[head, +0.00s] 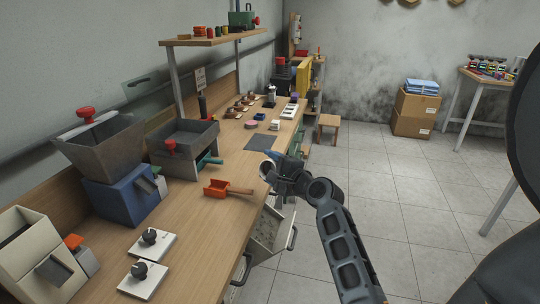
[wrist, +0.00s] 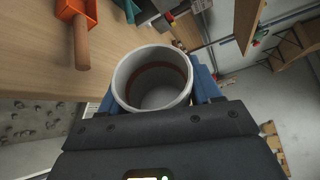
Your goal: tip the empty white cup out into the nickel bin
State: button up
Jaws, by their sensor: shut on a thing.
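The white cup (wrist: 122,88) is held in my gripper in the wrist view, its round mouth toward the camera. A reddish-brown band runs around its inside wall, and I see no loose contents in it. My gripper's blue fingers (wrist: 152,92) are shut on the cup, one on each side. In the head view my gripper (head: 272,167) is at the bench's right edge, with a pale round rim showing there. A grey speckled bin-like box (head: 270,232) hangs below the bench edge; I cannot tell whether it is the nickel bin.
An orange scoop (head: 217,188) with a wooden handle lies on the bench (head: 185,235) just left of my gripper. A dark tray-topped machine (head: 183,135) and a grey hopper (head: 100,140) stand behind it.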

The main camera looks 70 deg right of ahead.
jog(key=shift+r+m+y+p, duration=0.3)
jog(key=shift+r+m+p, duration=0.2)
jog(key=shift+p, duration=0.45)
jog(key=shift+f+m, duration=0.2)
jog(key=shift+m, duration=0.3)
jog(key=shift+r+m+g+y, duration=0.1)
jog(key=shift+m+g+y, duration=0.2)
jog(key=shift+m+y, duration=0.45)
jog(key=m+y, duration=0.1)
jog(key=m, duration=0.2)
jog(key=shift+r+y, duration=0.3)
jog(key=shift+y, duration=0.05)
jog(key=m+y, duration=0.2)
jog(key=m, duration=0.1)
jog(key=shift+r+m+y, duration=0.25)
jog(key=shift+y, duration=0.05)
